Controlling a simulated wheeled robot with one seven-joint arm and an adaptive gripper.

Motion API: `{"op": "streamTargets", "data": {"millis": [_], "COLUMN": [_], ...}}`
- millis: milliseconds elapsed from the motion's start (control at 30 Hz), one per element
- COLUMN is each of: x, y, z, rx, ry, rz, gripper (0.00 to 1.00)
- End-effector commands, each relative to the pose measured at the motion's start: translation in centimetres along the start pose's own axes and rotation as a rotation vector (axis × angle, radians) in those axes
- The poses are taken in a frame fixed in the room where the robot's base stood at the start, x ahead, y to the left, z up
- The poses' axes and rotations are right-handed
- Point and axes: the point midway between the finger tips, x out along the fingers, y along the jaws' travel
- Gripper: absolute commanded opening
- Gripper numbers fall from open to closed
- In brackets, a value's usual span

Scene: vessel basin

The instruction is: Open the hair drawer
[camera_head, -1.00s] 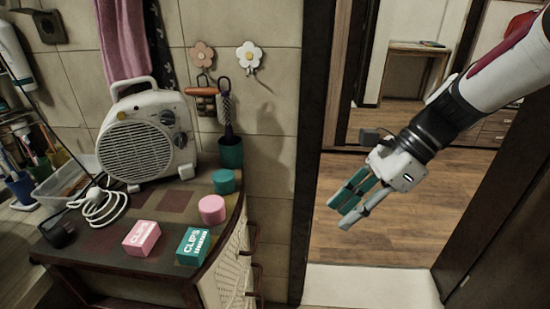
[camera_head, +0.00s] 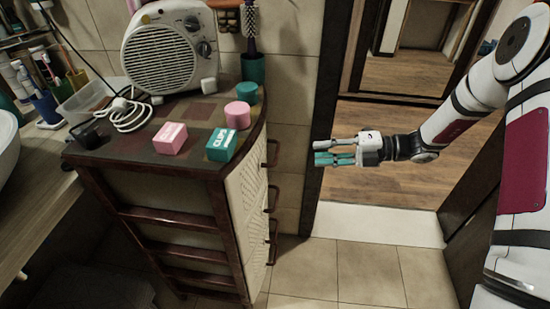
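A dark wooden cabinet (camera_head: 150,178) stands at centre left, with light woven drawer fronts (camera_head: 247,190) facing right. The fronts carry dark handles: a top one (camera_head: 272,153), a middle one (camera_head: 272,198) and a lower one (camera_head: 273,242). The drawers look closed. The fronts are seen at a steep angle, and no label shows which is the hair drawer. My gripper (camera_head: 318,152) is to the right of the top handle, apart from it, with its teal fingers pointing left. The fingers are spread with a narrow gap and hold nothing.
On the cabinet top are a white heater (camera_head: 168,52), a pink box (camera_head: 170,138), a teal box (camera_head: 221,145), a pink cylinder (camera_head: 237,115) and a teal cylinder (camera_head: 247,92). A dark door frame (camera_head: 330,95) stands behind my gripper. The tiled floor (camera_head: 345,272) is clear.

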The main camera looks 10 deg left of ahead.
Motion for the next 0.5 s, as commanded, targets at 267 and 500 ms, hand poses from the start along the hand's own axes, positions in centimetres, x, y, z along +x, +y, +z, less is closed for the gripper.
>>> {"op": "streamTargets", "data": {"millis": [267, 500], "x": [5.1, 9.7], "y": [0.0, 0.1], "z": [-0.2, -0.2], "rx": [-0.002, -0.005], "ry": [0.006, 0.006], "rz": [0.0, 0.0], "gripper": [0.3, 0.3]}}
